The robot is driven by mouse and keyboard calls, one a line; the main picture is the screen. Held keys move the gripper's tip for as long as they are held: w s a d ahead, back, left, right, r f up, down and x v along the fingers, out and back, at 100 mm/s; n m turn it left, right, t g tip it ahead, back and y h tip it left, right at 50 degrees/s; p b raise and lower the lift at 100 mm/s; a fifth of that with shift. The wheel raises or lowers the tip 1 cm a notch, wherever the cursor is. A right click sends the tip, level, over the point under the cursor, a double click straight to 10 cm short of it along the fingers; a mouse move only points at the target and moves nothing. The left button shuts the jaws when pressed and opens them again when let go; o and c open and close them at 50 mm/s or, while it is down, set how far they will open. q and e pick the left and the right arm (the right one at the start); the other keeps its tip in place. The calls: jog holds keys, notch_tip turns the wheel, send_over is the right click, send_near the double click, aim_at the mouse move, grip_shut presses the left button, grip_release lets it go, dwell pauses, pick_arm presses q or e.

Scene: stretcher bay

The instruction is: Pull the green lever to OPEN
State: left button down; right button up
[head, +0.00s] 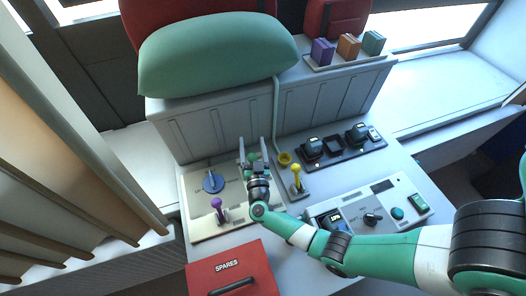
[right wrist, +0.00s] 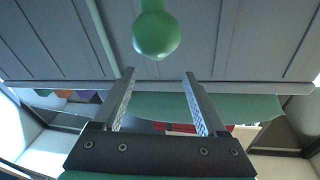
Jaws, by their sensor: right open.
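The green lever's round knob (head: 251,157) shows at the back right of the cream panel (head: 205,232), partly covered by my right gripper. In the right wrist view the green knob (right wrist: 156,36) hangs just past the fingertips, centred between the two finger lines. My right gripper (head: 254,143) is open, with one finger on each side of the knob as seen from the head. In the right wrist view the open jaws (right wrist: 159,73) hold nothing. The lever's base and any OPEN marking are hidden or too small to read. My left gripper is not in view.
A purple lever (head: 217,204) and a blue dial (head: 212,182) share the cream panel. A yellow lever (head: 296,175) stands right of my gripper. A black device tray (head: 334,160), a control box (head: 375,201) and a red SPARES box (head: 228,270) lie around it.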

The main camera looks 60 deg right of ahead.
pick_arm(q)
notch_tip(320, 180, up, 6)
jog(key=p, duration=0.4)
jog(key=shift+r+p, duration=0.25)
jog(key=shift+p, duration=0.15)
pick_arm(e)
jog(key=s+a+r, duration=0.7)
jog(key=s+a, duration=0.1)
jog(key=s, duration=0.1)
jog(key=shift+a+r, duration=0.25)
jog(key=shift+r, duration=0.15)
